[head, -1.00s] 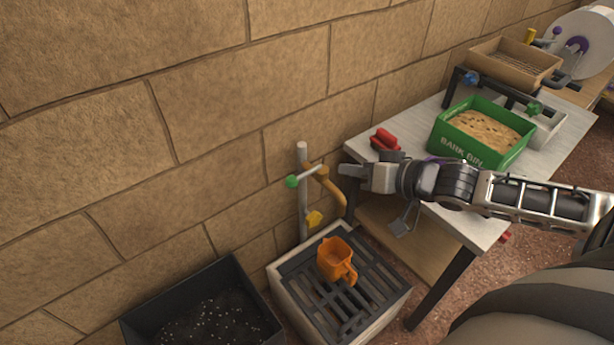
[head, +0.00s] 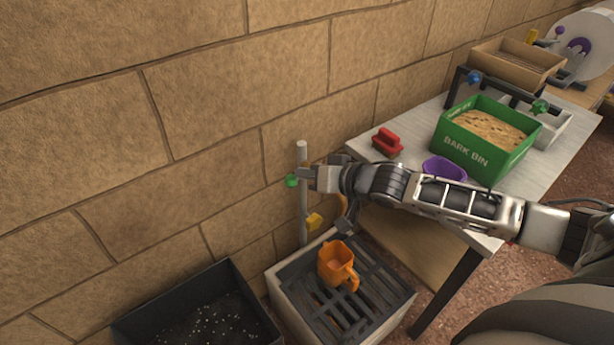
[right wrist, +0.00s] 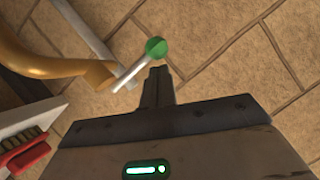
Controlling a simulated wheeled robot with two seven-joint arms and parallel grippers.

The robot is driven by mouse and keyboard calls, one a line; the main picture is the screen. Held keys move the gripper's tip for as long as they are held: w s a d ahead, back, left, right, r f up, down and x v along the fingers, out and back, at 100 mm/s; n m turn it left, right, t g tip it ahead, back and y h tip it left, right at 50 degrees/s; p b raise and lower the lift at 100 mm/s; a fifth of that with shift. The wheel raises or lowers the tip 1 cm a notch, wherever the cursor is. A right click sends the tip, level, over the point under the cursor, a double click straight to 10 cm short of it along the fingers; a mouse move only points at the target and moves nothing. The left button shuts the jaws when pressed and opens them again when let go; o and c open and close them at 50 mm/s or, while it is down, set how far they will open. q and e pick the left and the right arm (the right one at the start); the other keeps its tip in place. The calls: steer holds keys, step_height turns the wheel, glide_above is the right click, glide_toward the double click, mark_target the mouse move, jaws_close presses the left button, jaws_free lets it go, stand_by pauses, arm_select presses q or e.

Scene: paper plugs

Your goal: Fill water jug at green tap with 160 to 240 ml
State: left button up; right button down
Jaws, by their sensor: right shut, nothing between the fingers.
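The green tap knob (head: 291,181) sits on a thin lever at the grey standpipe (head: 303,220) by the wall. In the right wrist view the green knob (right wrist: 155,47) is just beyond the fingertips, close to them. My right gripper (head: 303,173) is shut and empty at the tap lever; whether it touches is unclear. The brass spout is mostly hidden behind my right arm in the head view, and shows in the right wrist view (right wrist: 50,62). The orange jug (head: 335,263) stands upright on the grate (head: 360,318) below; its water level cannot be made out. My left gripper is out of view.
The table (head: 420,130) holds a red-handled brush (head: 387,142), a purple bowl (head: 443,168) and the green bark bin (head: 490,168).

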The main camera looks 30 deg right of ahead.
steer(key=shift+w+a+f, duration=0.1)
steer(key=shift+a+f, duration=0.05)
steer(key=shift+f, duration=0.05)
steer(key=n+p, duration=0.1)
steer(key=p, duration=0.1)
steer(key=f+h+p, duration=0.1)
steer(key=shift+a+f+n+h+p, duration=0.2)
steer(key=shift+a+n+h+p, duration=0.1)
steer(key=shift+a+n+p, duration=0.1)
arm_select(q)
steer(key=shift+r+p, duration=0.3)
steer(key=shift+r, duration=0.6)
arm_select(e)
step_height(320, 180, down, 2)
steer(key=shift+f+n+h, duration=0.1)
steer(key=shift+n+h, duration=0.6)
steer(key=shift+n, duration=0.1)
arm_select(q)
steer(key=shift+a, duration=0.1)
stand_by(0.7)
